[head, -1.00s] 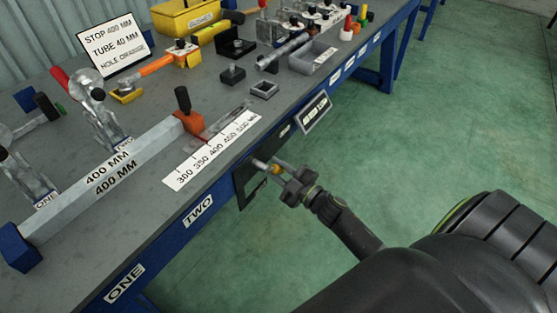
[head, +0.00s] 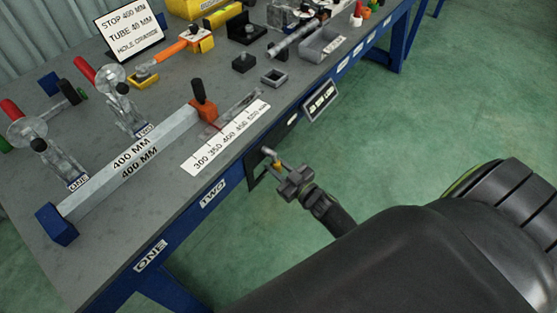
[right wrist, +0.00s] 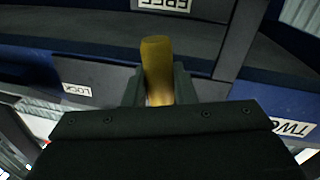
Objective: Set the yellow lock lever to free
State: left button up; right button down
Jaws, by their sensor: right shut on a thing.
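The yellow lock lever (right wrist: 157,68) stands between the two fingers of my right gripper (right wrist: 158,88) in the right wrist view, and the fingers are shut on it. A FREE label (right wrist: 165,4) lies beyond the lever's visible end, at the top. A LOCK label (right wrist: 74,90) lies to the left. In the head view, my right gripper (head: 279,165) is at the bench's front side, by a dark panel (head: 256,172). Only a speck of yellow shows there, and the lever's base is hidden. My left gripper is not in view.
The bench top (head: 120,215) carries a long bar marked 400 MM (head: 130,160), a scale strip (head: 225,140), an orange stop (head: 204,107) and red-handled clamps (head: 120,100). A tilted sign (head: 320,100) juts from the bench front near my right gripper. The green floor (head: 430,110) is clear.

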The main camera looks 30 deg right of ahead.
dwell(0.5)
jog(key=c, duration=1.2)
grip_release()
jog(key=shift+a, duration=0.1)
jog(key=shift+c, duration=0.2)
jog(key=b+v, duration=0.1)
jog(key=v, duration=1.6)
jog(key=shift+s, duration=0.25)
jog(key=shift+f, duration=0.1)
